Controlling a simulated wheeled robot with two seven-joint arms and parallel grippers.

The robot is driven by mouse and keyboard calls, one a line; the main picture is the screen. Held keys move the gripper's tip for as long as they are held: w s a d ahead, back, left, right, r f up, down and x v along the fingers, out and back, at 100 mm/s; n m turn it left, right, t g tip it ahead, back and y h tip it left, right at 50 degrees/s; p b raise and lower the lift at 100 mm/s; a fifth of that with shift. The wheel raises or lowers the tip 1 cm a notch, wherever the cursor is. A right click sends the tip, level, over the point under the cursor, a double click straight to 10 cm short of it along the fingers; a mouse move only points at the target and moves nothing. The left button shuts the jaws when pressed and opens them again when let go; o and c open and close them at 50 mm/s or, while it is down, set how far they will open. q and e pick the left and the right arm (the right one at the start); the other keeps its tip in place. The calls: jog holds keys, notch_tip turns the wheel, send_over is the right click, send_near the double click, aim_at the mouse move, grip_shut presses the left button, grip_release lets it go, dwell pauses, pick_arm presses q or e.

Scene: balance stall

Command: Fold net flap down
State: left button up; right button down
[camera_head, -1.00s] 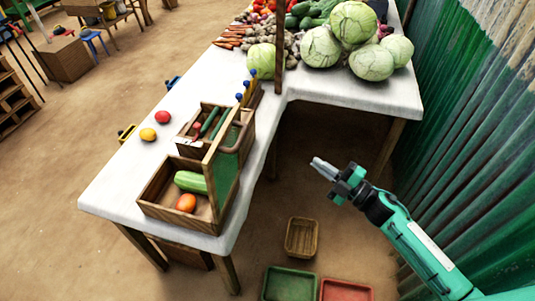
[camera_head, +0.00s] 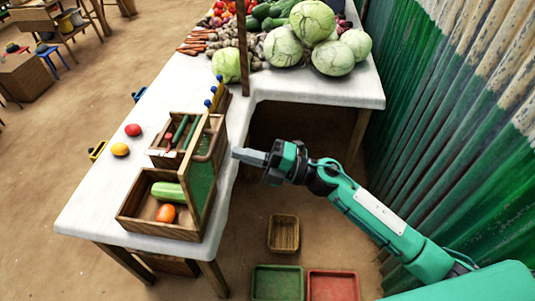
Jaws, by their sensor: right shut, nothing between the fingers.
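The net flap (camera_head: 201,183) is a green mesh panel in a wooden frame. It stands upright along the right side of the wooden box (camera_head: 130,228) on the white table. The open front part of the box holds a green cucumber-like vegetable (camera_head: 168,192) and an orange-red tomato (camera_head: 166,213). My right gripper (camera_head: 238,154) is shut and empty. It points left toward the flap's upper part, just right of it, and appears apart from it. Depth between them is hard to judge. My left gripper is out of view.
Cabbages (camera_head: 312,45) and other vegetables cover the table's far part. Blue-tipped pegs (camera_head: 213,97) stand behind the box. A basket (camera_head: 283,234), a green crate (camera_head: 277,282) and a red crate (camera_head: 333,285) are on the ground. A corrugated wall (camera_head: 450,130) stands right.

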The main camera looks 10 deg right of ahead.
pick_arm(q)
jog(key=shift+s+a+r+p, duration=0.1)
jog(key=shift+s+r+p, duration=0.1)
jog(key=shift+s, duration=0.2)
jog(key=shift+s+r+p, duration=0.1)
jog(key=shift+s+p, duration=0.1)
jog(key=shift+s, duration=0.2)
pick_arm(e)
jog(key=shift+x, duration=1.65)
